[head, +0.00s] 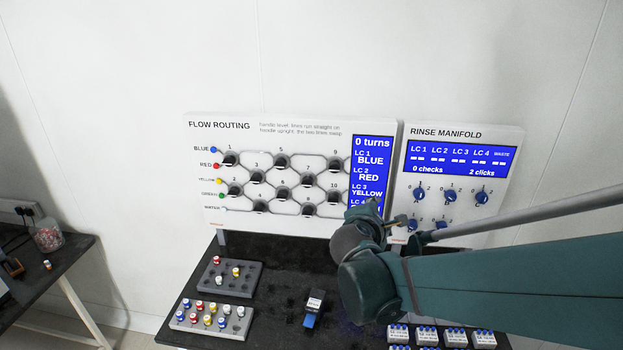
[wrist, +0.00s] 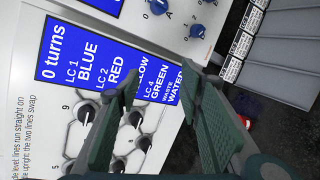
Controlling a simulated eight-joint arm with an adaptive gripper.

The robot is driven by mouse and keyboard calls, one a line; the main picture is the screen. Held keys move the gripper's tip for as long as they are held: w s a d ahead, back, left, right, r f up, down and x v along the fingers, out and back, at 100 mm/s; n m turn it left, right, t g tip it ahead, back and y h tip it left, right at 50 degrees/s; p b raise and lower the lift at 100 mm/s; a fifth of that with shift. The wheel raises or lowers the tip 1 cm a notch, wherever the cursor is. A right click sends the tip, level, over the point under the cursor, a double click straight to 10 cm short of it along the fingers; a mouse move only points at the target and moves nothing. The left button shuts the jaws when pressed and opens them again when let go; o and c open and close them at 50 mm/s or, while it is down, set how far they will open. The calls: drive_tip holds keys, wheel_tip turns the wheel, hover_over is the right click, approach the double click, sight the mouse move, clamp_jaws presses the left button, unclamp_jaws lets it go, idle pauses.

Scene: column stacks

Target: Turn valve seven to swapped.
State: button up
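Valve nine (wrist: 84,112) shows left of the fingers; valve seven seems hidden behind the left finger. The display reads 0 turns.
The rinse manifold (head: 460,135), with blue knobs, is right of the panel. Below stand vial racks (head: 232,276), a blue-and-white item (head: 313,308) and several labelled boxes (head: 456,338) on the dark bench (head: 275,262). The space before the valves is clear.

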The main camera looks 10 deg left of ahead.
drive_tip(key=w+a+n+t+y+p, duration=0.1)
drive_tip(key=w+a+n, duration=0.15)
drive_tip(key=a, duration=0.25)
drive_tip(key=w+a+n+t+p, duration=0.1)
drive_tip(key=w+a+n+t, duration=0.1)
drive_tip(key=a+n, duration=0.3)
drive_tip(key=n+t+y+p, duration=0.2)
drive_tip(key=n, duration=0.3)
approach(306, 185)
drive_tip(key=w, duration=0.3)
drive_tip(key=shift+s+d, duration=0.1)
drive_tip(key=shift+s, duration=0.05)
drive_tip(key=shift+w+d+p, duration=0.1)
drive_tip(key=shift+w+p, duration=0.05)
drive_tip(key=shift+w, duration=1.8)
drive_tip(key=shift+w+d+p, duration=0.15)
drive_tip(key=shift+w, duration=1.8)
drive_tip(key=shift+c, duration=0.7)
drive_tip(key=c, duration=0.8)
